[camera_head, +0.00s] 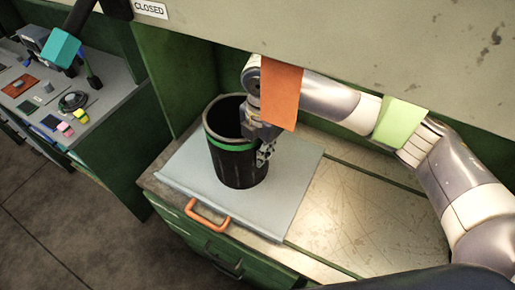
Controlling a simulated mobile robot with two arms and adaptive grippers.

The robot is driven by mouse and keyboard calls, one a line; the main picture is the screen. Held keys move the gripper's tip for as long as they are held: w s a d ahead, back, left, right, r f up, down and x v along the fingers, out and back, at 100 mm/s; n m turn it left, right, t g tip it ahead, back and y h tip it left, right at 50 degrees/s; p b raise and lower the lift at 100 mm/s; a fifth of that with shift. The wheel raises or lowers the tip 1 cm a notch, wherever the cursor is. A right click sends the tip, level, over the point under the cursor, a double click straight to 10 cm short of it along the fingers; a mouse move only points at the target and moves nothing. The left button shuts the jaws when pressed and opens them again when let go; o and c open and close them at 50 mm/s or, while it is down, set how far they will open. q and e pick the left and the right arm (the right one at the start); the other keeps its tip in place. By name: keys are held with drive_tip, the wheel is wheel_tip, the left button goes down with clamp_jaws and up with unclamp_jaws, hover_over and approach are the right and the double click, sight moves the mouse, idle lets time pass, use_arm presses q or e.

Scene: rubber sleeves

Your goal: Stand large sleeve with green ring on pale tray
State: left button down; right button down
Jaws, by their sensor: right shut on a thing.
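The large black sleeve (232,165) with a green ring (216,143) near its top stands upright over the pale tray (188,163). Its bottom appears to be at the tray's surface; I cannot tell whether it touches. My right gripper (265,150) is at the sleeve's right side, shut on its wall. Part of the rim on the right is hidden behind the gripper. My left gripper is not in view.
The tray has an orange handle (207,216) at its front and lies on a green cabinet (205,247). The scratched worktop (360,215) to the right is clear. Orange and green notes hang from the panel overhead. A cluttered bench (100,95) stands at left.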

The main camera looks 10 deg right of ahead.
sight(240, 143)
drive_tip(key=shift+w+a+f+p, duration=0.2)
drive_tip(key=shift+w+f+p, duration=0.35)
drive_tip(key=shift+w+f, duration=0.3)
drive_tip(key=shift+w+a+f+p, duration=0.2)
drive_tip(key=shift+w+f+p, duration=0.35)
drive_tip(key=shift+f, duration=0.4)
drive_tip(key=c, duration=1.8)
unclamp_jaws()
drive_tip(key=shift+s+d+f, duration=0.1)
drive_tip(key=shift+f, duration=0.05)
drive_tip(key=shift+o, duration=0.2)
wheel_tip(240, 143, up, 12)
drive_tip(key=b, duration=0.3)
drive_tip(key=shift+b, duration=0.3)
